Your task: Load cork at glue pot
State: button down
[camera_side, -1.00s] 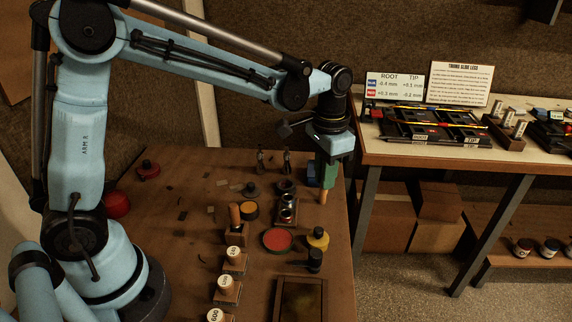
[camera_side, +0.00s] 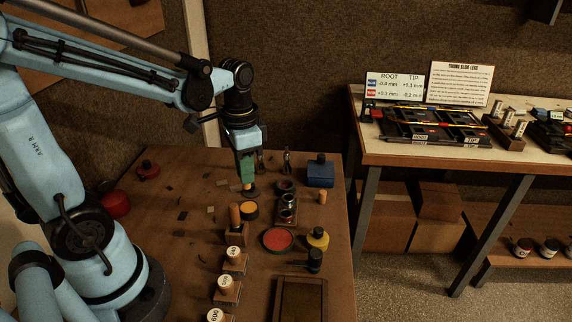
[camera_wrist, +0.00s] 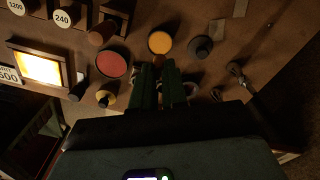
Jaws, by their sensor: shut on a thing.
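My gripper (camera_side: 247,178), with green fingers, points down above the back middle of the brown bench. A tan cylinder (camera_side: 322,198), perhaps cork, stands upright near the bench's right edge, apart from the gripper.
An orange disc (camera_side: 249,210) and a red disc (camera_side: 277,240) lie in front of the gripper. A dark tray (camera_side: 301,299) lies at the front.

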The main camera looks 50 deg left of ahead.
aim_at(247, 188)
jog(key=shift+f, duration=2.4)
jog(key=shift+f, duration=0.5)
jog(key=shift+r, duration=3.55)
